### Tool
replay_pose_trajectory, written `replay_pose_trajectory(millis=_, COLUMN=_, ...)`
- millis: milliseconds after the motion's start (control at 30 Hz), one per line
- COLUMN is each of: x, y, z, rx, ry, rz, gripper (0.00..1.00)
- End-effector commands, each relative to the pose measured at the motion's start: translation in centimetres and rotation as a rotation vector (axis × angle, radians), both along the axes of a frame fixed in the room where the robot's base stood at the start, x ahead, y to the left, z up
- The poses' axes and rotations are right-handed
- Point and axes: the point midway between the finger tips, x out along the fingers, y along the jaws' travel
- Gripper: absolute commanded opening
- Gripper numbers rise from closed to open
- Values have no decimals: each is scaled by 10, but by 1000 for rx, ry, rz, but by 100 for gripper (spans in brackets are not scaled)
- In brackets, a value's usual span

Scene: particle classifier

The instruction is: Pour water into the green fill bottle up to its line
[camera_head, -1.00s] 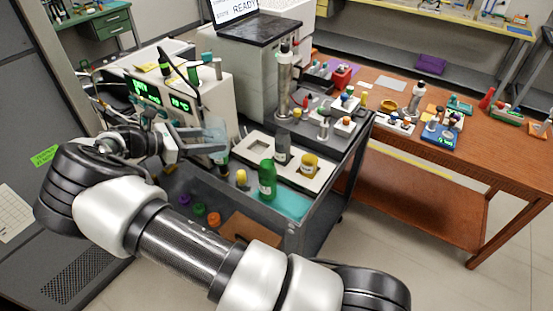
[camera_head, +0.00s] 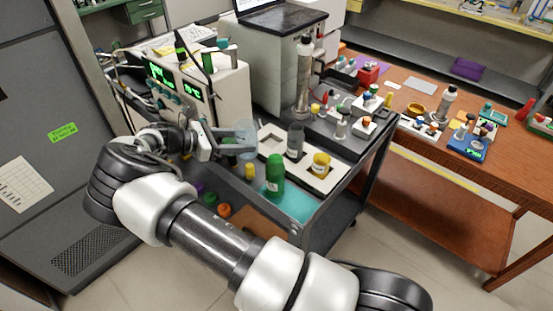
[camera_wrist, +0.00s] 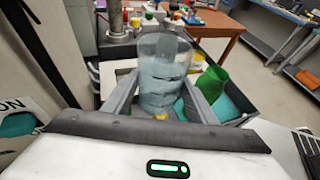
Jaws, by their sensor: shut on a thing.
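The green fill bottle (camera_head: 275,174) stands upright on the teal mat at the front of the cart. In the wrist view the green bottle (camera_wrist: 212,82) shows to the right of my gripper, looking tilted through the camera's angle. My gripper (camera_head: 240,140) is shut on a clear, bluish vessel (camera_wrist: 163,70), which seems to hold water. The clear vessel also shows faintly in the head view (camera_head: 246,134), left of and above the green bottle, apart from it. The fill line on the green bottle cannot be made out.
A white tray (camera_head: 312,185) behind the green bottle holds a grey bottle (camera_head: 295,141) and a yellow one (camera_head: 321,164). A small yellow-capped item (camera_head: 249,171) stands left of the green bottle. An instrument box (camera_head: 222,95) is at the left. The teal mat (camera_head: 300,205) has free room.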

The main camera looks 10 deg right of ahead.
Motion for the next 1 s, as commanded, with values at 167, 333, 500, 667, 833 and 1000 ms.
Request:
replay_pose_trajectory(millis=167, x=0, y=-1, z=1, rx=2, ry=-7, rz=0, gripper=19)
replay_pose_trajectory(millis=333, x=-2, y=-2, z=-4, rx=25, ry=-41, rz=1, gripper=19)
replay_pose_trajectory(millis=500, x=-6, y=-4, z=-13, rx=69, ry=-104, rz=0, gripper=19)
replay_pose_trajectory(millis=667, x=-9, y=-7, z=-15, rx=116, ry=-169, rz=1, gripper=19)
replay_pose_trajectory(millis=833, x=-14, y=-10, z=-11, rx=166, ry=-237, rz=1, gripper=19)
replay_pose_trajectory(millis=1000, x=-18, y=-13, z=-6, rx=217, ry=-306, rz=0, gripper=19)
